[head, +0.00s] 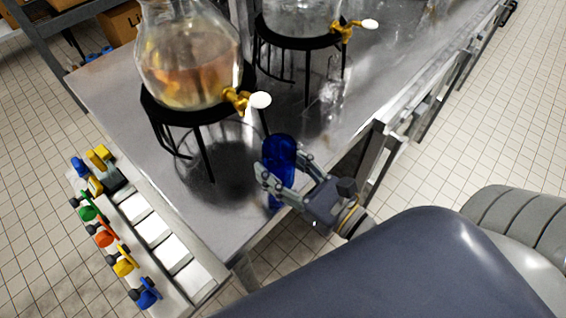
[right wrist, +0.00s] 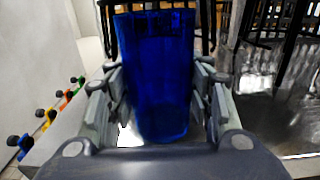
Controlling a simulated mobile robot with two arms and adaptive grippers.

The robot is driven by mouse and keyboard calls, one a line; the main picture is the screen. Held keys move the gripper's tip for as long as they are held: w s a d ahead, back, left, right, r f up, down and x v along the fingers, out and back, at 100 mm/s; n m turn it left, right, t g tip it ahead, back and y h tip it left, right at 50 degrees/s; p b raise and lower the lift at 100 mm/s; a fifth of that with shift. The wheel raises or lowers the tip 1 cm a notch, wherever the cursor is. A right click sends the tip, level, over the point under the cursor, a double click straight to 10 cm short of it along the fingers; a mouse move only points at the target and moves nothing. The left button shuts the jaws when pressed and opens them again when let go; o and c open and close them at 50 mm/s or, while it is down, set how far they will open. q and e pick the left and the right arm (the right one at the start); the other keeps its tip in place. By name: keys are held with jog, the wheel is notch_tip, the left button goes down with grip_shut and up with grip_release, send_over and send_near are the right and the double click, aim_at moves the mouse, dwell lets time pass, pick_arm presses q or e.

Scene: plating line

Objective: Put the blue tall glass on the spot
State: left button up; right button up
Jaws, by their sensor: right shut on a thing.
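The blue tall glass (head: 280,152) is upright at the front edge of the metal table, in front of the first drink dispenser. My right gripper (head: 276,178) is shut around its sides. In the right wrist view the blue glass (right wrist: 156,75) stands between the two fingers of my right gripper (right wrist: 157,92). I cannot tell whether the base of the glass touches the table. I cannot make out a clearly marked spot. My left gripper is not in view.
A glass dispenser (head: 190,60) with a gold tap (head: 236,100) stands on a black stand close behind the glass. A second dispenser (head: 300,18) is farther back. A strip with white panels (head: 150,228) and several coloured knobs (head: 104,236) runs along the table's left end.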

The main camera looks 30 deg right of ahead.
jog(key=shift+w+a+f, duration=0.25)
jog(key=shift+w+f, duration=0.3)
jog(key=shift+w, duration=0.05)
jog(key=shift+w+a+f, duration=0.15)
jog(key=shift+w+f, duration=0.3)
jog(key=shift+f, duration=0.05)
jog(key=shift+w+a+r+p, duration=0.1)
jog(key=shift+w+r+p, duration=0.1)
jog(key=shift+w+p, duration=0.1)
jog(key=shift+w+a+p, duration=0.25)
jog(key=shift+w+p, duration=0.2)
jog(key=shift+w, duration=0.2)
jog(key=shift+p+x, duration=0.75)
jog(key=shift+x, duration=0.6)
jog(key=shift+w+a+f+p, duration=0.2)
jog(key=shift+w+p, duration=0.05)
jog(key=shift+w, duration=0.3)
jog(key=shift+w+a+f+p, duration=0.15)
jog(key=shift+w+a+p, duration=0.05)
jog(key=shift+w, duration=0.35)
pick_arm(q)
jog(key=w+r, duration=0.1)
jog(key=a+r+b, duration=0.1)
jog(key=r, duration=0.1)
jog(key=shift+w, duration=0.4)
pick_arm(e)
jog(key=shift+s+f, duration=0.1)
jog(key=shift+f, duration=0.35)
